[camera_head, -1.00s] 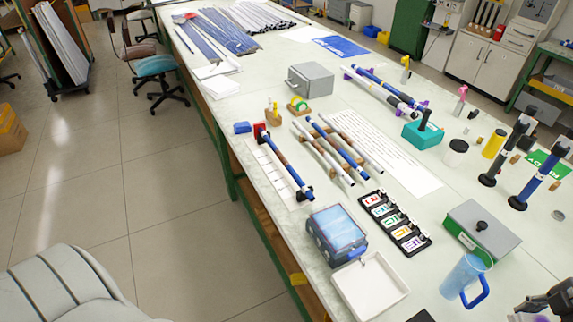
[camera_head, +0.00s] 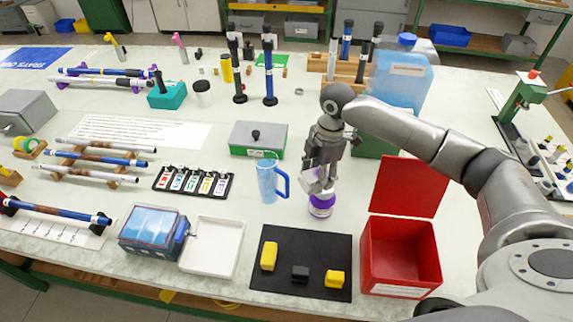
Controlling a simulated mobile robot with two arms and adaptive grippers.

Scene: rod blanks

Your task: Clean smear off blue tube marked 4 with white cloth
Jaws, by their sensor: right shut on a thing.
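My right gripper (camera_head: 321,168) is shut on a folded white cloth (camera_head: 310,183). The cloth is just above a small jar with purple bands (camera_head: 321,205); I cannot tell whether they touch. Blue tubes lie at the left: one between pale tubes on a wooden rack (camera_head: 115,159), one on dark end supports at the front left (camera_head: 50,211), and one on purple supports at the back (camera_head: 118,72). Another blue tube stands upright at the back (camera_head: 269,72). No number can be read on any tube, so I cannot tell which is 4. My left gripper is out of view.
Near my right gripper are a blue jug (camera_head: 268,180), an open red box (camera_head: 401,255) and a black mat (camera_head: 273,286) with yellow and black blocks. A white tray (camera_head: 211,246), a blue-lidded box (camera_head: 153,232) and a colored label rack (camera_head: 193,182) lie leftward.

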